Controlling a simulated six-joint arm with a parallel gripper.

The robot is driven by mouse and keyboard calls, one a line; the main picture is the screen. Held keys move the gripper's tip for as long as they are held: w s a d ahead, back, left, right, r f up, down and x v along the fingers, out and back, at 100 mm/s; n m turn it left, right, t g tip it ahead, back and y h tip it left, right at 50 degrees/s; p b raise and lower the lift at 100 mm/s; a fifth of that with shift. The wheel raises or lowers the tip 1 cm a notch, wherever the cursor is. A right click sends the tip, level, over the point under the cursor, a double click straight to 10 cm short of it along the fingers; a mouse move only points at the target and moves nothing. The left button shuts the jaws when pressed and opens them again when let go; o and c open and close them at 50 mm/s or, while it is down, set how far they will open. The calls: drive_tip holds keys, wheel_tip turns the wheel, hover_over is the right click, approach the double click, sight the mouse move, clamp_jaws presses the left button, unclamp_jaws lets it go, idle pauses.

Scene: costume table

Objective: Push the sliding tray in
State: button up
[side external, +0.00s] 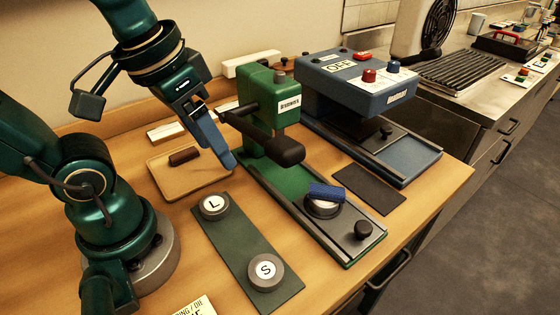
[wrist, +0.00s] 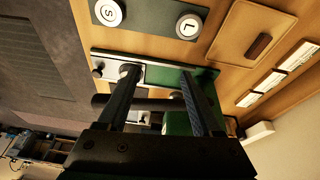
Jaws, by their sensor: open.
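The green press (side external: 270,118) stands mid-table with a long railed base. Its sliding tray (side external: 342,222) extends toward the front right, with a black knob (side external: 362,230) near the end. A round die with a blue pad (side external: 326,193) sits on it. The tray's end and knob (wrist: 97,71) also show in the wrist view. The press's black lever (side external: 265,137) points forward right. My gripper (side external: 228,163) is open and empty, left of the press and lever. In the wrist view the fingers of my gripper (wrist: 158,75) are spread above the press base.
A green pad with L and S buttons (side external: 237,240) lies in front of the press. A tan tray with a brown block (side external: 185,156) is to the left. A blue machine (side external: 357,85) stands right, with a dark mat (side external: 368,189) before it. The front right table corner is clear.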

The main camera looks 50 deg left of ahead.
drive_tip(key=w+r+n, duration=0.5)
drive_tip(key=n+g, duration=0.3)
drive_tip(key=g, duration=0.1)
hover_over(364, 226)
wheel_tip(364, 226, down, 12)
drive_tip(key=shift+a+f, duration=0.15)
drive_tip(key=shift+f, duration=0.1)
drive_tip(key=shift+d+f, duration=0.2)
drive_tip(key=shift+f, duration=2.65)
clamp_jaws()
drive_tip(key=shift+r, duration=0.1)
